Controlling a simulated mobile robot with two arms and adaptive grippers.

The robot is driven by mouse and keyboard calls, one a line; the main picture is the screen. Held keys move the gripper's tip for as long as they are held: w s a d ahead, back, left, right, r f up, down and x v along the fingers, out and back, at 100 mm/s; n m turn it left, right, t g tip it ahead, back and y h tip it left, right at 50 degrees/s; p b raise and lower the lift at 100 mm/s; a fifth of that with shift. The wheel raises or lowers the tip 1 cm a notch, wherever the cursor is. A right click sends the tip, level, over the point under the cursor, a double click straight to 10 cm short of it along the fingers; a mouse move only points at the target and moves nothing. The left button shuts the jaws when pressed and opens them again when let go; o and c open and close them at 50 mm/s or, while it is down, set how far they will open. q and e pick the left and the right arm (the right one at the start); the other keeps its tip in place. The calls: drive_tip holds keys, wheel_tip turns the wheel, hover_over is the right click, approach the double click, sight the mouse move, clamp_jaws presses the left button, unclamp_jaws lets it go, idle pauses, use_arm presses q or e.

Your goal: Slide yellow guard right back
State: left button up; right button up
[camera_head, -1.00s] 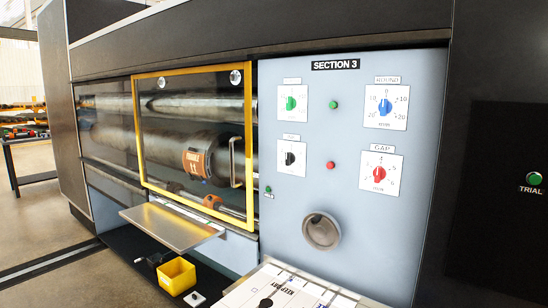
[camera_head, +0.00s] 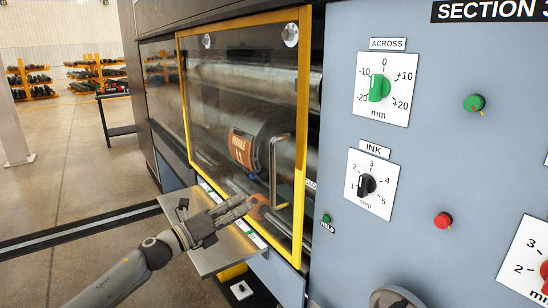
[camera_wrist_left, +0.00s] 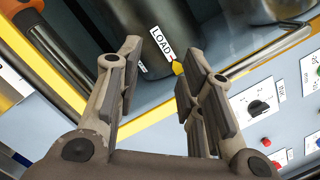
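The yellow guard (camera_head: 303,110) is a clear panel in a yellow frame over the rollers, left of the blue control panel. Its upright metal handle (camera_head: 272,170) is near the frame's right side. My left gripper (camera_head: 246,204) is in front of the guard's lower part, just left of and below the handle's lower end. In the left wrist view, the left gripper (camera_wrist_left: 158,68) has its fingers spread with nothing between them. The handle (camera_wrist_left: 268,50) shows there as a slanting bar to the right of the fingers, apart from them. My right gripper is not in view.
A metal shelf (camera_head: 210,257) juts out below the guard, under my left gripper. The blue control panel (camera_head: 440,150) with knobs and buttons is at the right. Open floor (camera_head: 60,185) lies to the left, with racks behind it.

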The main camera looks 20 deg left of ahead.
sight(273, 162)
use_arm(q)
drive_tip(key=s+d+r+m+g+h, duration=0.1)
drive_tip(key=s+r+m+g+h, duration=0.15)
drive_tip(key=r+m, duration=0.4)
drive_tip(key=s+d+r+m+g+h, duration=0.1)
drive_tip(key=s+r+m+g, duration=0.1)
drive_tip(key=s+r+m, duration=0.35)
drive_tip(key=shift+m, duration=0.4)
drive_tip(key=p+x, duration=0.2)
drive_tip(key=x, duration=0.1)
drive_tip(key=w+a+p+x, duration=0.1)
drive_tip(key=p+x, duration=0.1)
drive_tip(key=x, duration=0.2)
drive_tip(key=r+p+x, duration=0.1)
drive_tip(key=x, duration=0.3)
drive_tip(key=shift+w+r+p, duration=0.15)
drive_tip(key=shift+w+p, duration=0.25)
drive_tip(key=shift+d, duration=0.1)
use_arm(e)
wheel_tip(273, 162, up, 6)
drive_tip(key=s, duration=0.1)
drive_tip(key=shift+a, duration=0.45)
use_arm(q)
drive_tip(key=c, duration=0.6)
clamp_jaws()
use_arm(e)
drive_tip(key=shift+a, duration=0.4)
